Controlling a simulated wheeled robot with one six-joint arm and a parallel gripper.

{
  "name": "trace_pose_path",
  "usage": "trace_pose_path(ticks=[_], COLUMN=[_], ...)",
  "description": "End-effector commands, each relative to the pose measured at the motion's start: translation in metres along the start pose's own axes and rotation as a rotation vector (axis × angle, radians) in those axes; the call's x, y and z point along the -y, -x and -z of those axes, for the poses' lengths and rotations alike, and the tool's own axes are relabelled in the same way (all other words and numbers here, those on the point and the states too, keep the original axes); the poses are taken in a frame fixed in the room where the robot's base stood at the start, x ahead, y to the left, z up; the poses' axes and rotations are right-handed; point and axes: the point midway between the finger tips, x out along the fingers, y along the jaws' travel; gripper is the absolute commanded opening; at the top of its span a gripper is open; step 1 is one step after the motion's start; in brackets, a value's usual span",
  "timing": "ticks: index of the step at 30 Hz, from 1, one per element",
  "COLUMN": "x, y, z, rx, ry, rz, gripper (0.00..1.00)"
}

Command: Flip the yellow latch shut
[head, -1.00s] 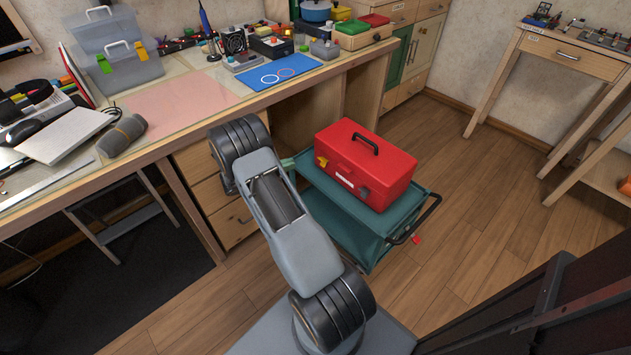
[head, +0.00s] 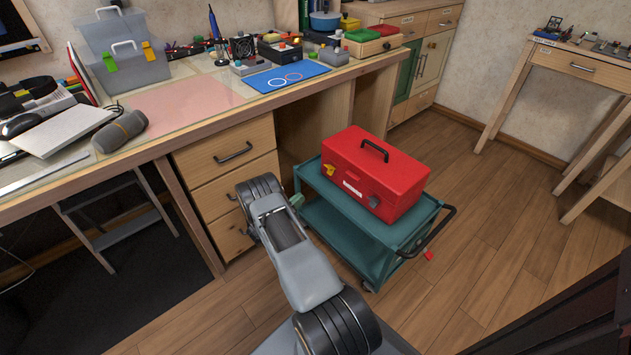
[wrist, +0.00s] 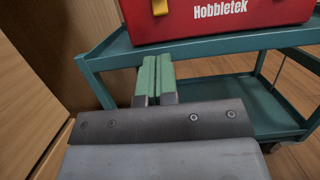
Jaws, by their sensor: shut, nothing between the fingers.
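A red toolbox (head: 385,180) with a black handle stands on the teal cart. Its yellow latch (head: 329,170) is at the left of the front face and appears to stick out from it; its exact angle is too small to tell. The latch's lower end also shows at the top edge of the wrist view (wrist: 160,7). My gripper (wrist: 154,66) has green fingertips pressed together with nothing between them. It points at the toolbox front from below the yellow latch, apart from it. In the head view my gripper (head: 297,201) is partly hidden behind my arm.
The teal cart (head: 345,225) has a raised rim, a lower shelf and a black push handle (head: 437,230) at right. A wooden desk with drawers (head: 225,155) stands close on the left. A grey case (head: 130,68) on the desk also has yellow and green clips.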

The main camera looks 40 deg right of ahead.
Motion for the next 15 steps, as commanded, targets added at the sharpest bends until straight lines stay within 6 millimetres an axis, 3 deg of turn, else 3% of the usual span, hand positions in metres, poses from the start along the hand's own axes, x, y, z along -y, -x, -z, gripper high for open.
trace_pose_path(ticks=[5, 15], x=[0.001, 0.001], y=[-0.021, -0.085], z=[0.001, 0.002], rx=[-0.001, -0.001], ry=[-0.002, -0.002], rz=[0.005, 0.005], gripper=[0.00, 0.00])
